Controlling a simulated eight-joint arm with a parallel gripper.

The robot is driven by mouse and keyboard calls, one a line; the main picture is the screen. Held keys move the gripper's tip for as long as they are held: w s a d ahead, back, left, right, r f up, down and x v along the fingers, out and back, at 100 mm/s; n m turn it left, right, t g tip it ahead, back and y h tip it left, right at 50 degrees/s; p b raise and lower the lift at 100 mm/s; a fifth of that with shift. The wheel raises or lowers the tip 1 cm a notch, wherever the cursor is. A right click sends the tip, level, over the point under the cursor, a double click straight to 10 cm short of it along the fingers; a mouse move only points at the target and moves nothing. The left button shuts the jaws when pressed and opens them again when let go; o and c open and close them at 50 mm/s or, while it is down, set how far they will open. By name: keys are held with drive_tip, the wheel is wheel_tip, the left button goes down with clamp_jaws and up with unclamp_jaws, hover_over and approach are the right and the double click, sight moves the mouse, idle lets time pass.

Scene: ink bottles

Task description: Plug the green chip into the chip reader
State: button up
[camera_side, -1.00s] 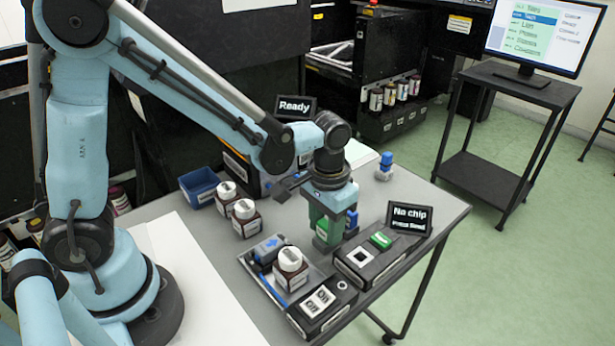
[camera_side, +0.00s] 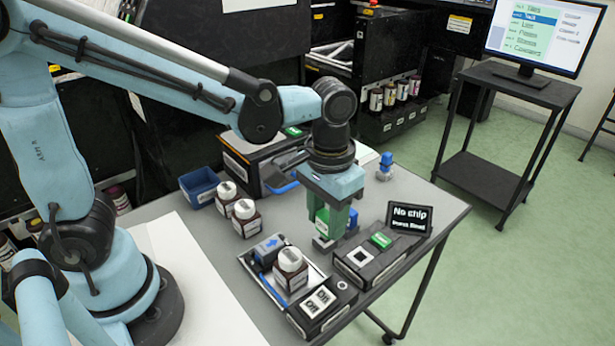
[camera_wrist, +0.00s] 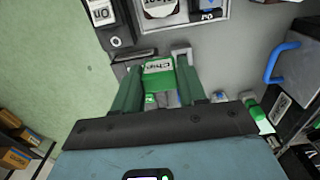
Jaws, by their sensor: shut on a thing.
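The green chip (camera_side: 322,217) is between the fingers of my gripper (camera_side: 333,218). In the wrist view the green chip (camera_wrist: 158,72) shows its printed label between the two green fingers (camera_wrist: 157,90), which are shut on it. A grey holder (camera_side: 323,244) stands just below my gripper; I cannot tell whether the chip is fully clear of it. The chip reader (camera_side: 352,272) is a dark box to the right, apart from the chip, with a white-framed square and a green button on top. Its sign (camera_side: 408,217) reads "No chip".
A blue chip (camera_side: 353,219) stands close beside my gripper. A tray (camera_side: 262,283) with a bottle (camera_side: 290,267) and a switch box (camera_side: 323,308) are in front. Two bottles (camera_side: 244,216), a blue bin (camera_side: 199,187) and a machine (camera_side: 255,165) stand to the left and behind. A blue-capped bottle (camera_side: 385,163) stands behind right.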

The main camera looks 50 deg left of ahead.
sight(327, 225)
drive_tip(key=s+d+r, duration=0.4)
drive_tip(key=d+r, duration=0.1)
drive_tip(key=r, duration=0.2)
drive_tip(key=shift+s, duration=0.4)
idle(0.4)
drive_tip(key=shift+w+a+f, duration=0.1)
drive_tip(key=shift+w+f, duration=1.4)
drive_tip(key=shift+f, duration=0.3)
drive_tip(key=shift+w+a+f, duration=0.1)
drive_tip(key=shift+w+f, duration=1.45)
drive_tip(key=shift+f, duration=0.25)
drive_tip(key=shift+w+f, duration=1.5)
drive_tip(key=shift+f, duration=0.3)
drive_tip(key=shift+f, duration=0.7)
